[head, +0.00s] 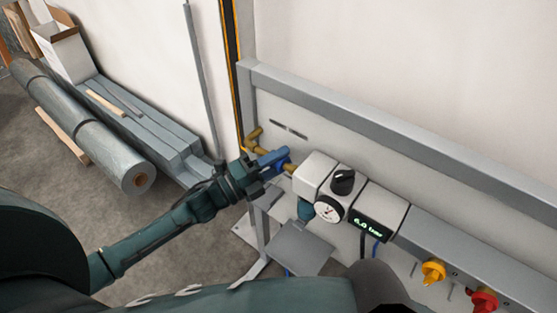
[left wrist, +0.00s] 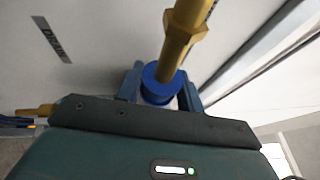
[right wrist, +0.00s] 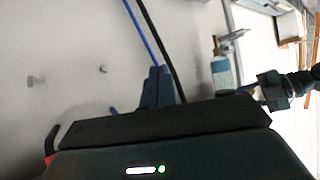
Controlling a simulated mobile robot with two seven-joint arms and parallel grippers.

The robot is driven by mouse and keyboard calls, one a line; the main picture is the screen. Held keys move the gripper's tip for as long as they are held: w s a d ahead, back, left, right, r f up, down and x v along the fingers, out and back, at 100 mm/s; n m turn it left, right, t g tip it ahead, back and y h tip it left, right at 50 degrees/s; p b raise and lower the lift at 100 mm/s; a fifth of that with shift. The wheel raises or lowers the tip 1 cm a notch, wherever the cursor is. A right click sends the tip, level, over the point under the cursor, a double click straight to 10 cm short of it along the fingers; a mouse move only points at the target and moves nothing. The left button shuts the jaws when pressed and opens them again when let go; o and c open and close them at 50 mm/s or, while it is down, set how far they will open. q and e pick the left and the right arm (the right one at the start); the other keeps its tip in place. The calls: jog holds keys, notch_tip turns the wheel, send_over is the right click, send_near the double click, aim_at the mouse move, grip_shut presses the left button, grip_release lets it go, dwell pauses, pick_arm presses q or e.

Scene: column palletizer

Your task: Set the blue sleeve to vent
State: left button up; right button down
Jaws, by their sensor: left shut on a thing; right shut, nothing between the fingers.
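The blue sleeve (left wrist: 158,84) is a ring around a brass fitting (left wrist: 182,35) in the left wrist view. My left gripper (left wrist: 160,88) is shut on the sleeve, one finger on each side. In the head view my left gripper (head: 280,160) is at the left end of the white air unit (head: 318,172), by the brass pipe. Any setting mark on the sleeve is hidden or too small to read. My right gripper (right wrist: 158,86) shows in the right wrist view, its fingers together and empty, in front of the pale wall.
The air unit carries a black knob (head: 343,182), a round gauge (head: 328,208) and a lit display (head: 371,226) that seems to read 6.0 bar. A yellow knob (head: 433,272) and red knob (head: 485,300) sit to the right. Blue and black hoses hang below the unit.

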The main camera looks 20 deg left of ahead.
aim_at(262, 151)
pick_arm(q)
grip_shut()
jog(key=shift+w+a, duration=0.1)
jog(key=shift+a, duration=0.1)
jog(key=a, duration=0.1)
jog(key=w+a+b, duration=0.1)
jog(key=a, duration=0.1)
jog(key=shift+w+a+f, duration=0.15)
jog(key=shift+a, duration=0.3)
jog(key=o, duration=1)
grip_release()
pick_arm(e)
jog(key=shift+a+f, duration=0.1)
jog(key=shift+a, duration=0.15)
jog(key=shift+f, duration=0.1)
